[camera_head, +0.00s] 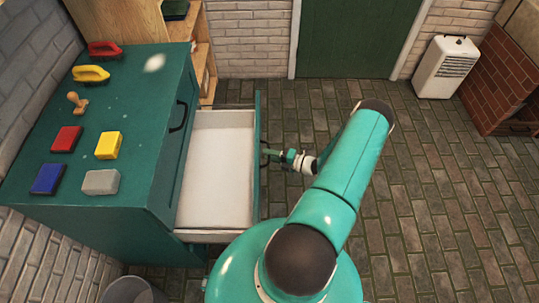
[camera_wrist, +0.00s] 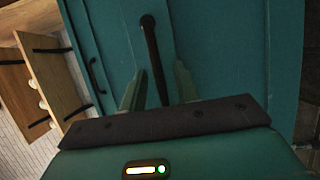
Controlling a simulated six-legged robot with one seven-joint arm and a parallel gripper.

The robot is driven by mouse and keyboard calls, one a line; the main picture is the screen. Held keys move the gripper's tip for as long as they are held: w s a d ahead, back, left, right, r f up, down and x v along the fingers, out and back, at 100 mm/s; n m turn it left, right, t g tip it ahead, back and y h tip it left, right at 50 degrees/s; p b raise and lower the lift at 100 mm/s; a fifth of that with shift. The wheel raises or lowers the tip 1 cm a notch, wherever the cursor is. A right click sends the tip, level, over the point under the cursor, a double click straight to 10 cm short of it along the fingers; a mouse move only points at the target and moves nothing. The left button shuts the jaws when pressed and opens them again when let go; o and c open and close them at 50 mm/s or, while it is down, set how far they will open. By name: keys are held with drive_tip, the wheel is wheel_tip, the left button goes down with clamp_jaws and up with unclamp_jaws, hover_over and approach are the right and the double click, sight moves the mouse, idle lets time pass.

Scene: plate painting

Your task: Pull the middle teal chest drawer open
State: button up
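The teal chest (camera_head: 160,140) stands at the left with a drawer (camera_head: 218,165) pulled well out below a shut top drawer, whose dark handle (camera_head: 178,116) shows. I take the open one as the middle drawer; anything below it is hidden. Its white inside is empty. My gripper (camera_head: 268,154) is at the outer side of the drawer's front. In the wrist view the dark bar handle (camera_wrist: 152,55) runs between the two fingers of my gripper (camera_wrist: 159,72). The fingers stand apart, with gaps on both sides of the handle.
On the chest top lie a red block (camera_head: 66,139), a yellow block (camera_head: 109,145), a blue block (camera_head: 48,179), a grey block (camera_head: 101,182), a stamp (camera_head: 77,102) and two brushes. A bin (camera_head: 132,291) stands below. Brick floor (camera_head: 430,170) is clear to the right.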

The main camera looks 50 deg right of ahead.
drive_tip(key=v, duration=1.3)
drive_tip(key=shift+d+r, duration=0.1)
drive_tip(key=w+a+r+n+g+y, duration=0.1)
drive_tip(key=w+a+r+n+g, duration=0.25)
drive_tip(key=r+n, duration=0.3)
drive_tip(key=w+a+r+n+g+y, duration=0.1)
drive_tip(key=w+a+r+n+g, duration=0.25)
drive_tip(key=r+n, duration=0.35)
drive_tip(key=w+a+r+n+g+y, duration=0.25)
drive_tip(key=w+r+n, duration=0.2)
drive_tip(key=r, duration=0.35)
drive_tip(key=a+r+n+g+h, duration=0.5)
drive_tip(key=a+r+n, duration=0.8)
drive_tip(key=r, duration=0.1)
drive_tip(key=s+a+r+n+t+h, duration=0.4)
drive_tip(key=s+a+r+n, duration=0.6)
drive_tip(key=a+r+n, duration=0.4)
drive_tip(key=n+h, duration=0.1)
drive_tip(key=n, duration=0.3)
drive_tip(key=shift+r+h, duration=0.3)
drive_tip(key=shift+h, duration=0.05)
drive_tip(key=shift+s+t, duration=0.1)
drive_tip(key=shift+t, duration=0.15)
